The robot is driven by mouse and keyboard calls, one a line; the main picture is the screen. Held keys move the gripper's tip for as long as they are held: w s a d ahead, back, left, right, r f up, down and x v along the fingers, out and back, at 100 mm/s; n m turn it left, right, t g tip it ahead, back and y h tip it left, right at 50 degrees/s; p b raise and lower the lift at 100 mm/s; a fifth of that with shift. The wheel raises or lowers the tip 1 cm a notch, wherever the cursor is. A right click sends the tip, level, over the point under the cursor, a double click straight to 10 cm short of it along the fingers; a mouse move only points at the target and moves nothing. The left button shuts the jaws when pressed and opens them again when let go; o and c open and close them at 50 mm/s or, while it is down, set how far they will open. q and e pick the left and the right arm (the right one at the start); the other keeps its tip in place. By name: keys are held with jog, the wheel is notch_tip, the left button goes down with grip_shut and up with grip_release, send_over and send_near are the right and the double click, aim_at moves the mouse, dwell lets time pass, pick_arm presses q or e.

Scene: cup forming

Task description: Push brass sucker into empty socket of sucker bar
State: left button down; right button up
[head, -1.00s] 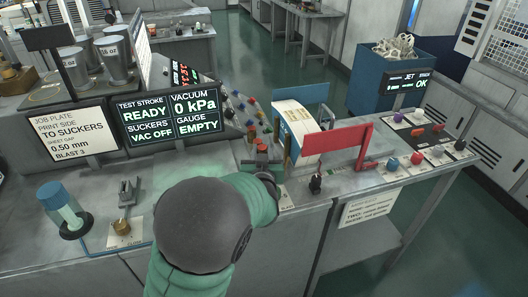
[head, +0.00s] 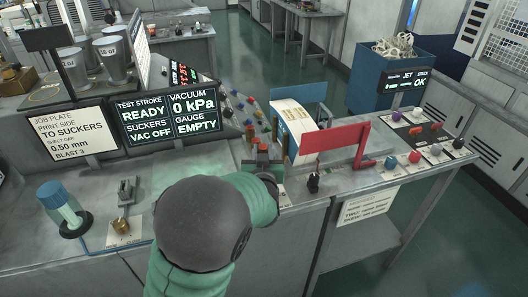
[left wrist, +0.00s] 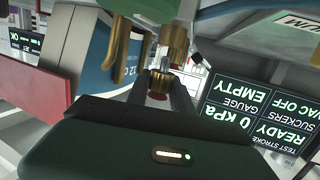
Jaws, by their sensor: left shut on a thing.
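My left gripper (head: 262,165) is over the bench in front of the dark display in the head view, its arm covering much of the worktop. In the left wrist view my left gripper (left wrist: 170,82) is shut on the brass sucker (left wrist: 162,82), a small brass piece with a dark red end. A brass fitting (left wrist: 173,45) of what appears to be the sucker bar (left wrist: 150,8) lies just beyond the held piece, roughly in line with it. The empty socket cannot be made out clearly, nor whether the sucker touches it. My right gripper is not in view.
A red bar (head: 335,139) and a curved printed plate (head: 292,127) stand just right of the gripper. The display (head: 168,117) reads VAC OFF, 0 kPa and EMPTY. Coloured knobs (head: 415,157) cover the right bench end.

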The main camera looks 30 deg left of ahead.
pick_arm(q)
jog(key=shift+d, duration=0.15)
jog(key=shift+a, duration=0.35)
jog(key=shift+d+f, duration=0.1)
dwell(0.3)
jog(key=shift+f+b, duration=0.35)
jog(key=shift+f+b, duration=0.95)
jog(key=shift+f, duration=0.2)
jog(key=c, duration=1)
grip_release()
jog(key=shift+c, duration=0.2)
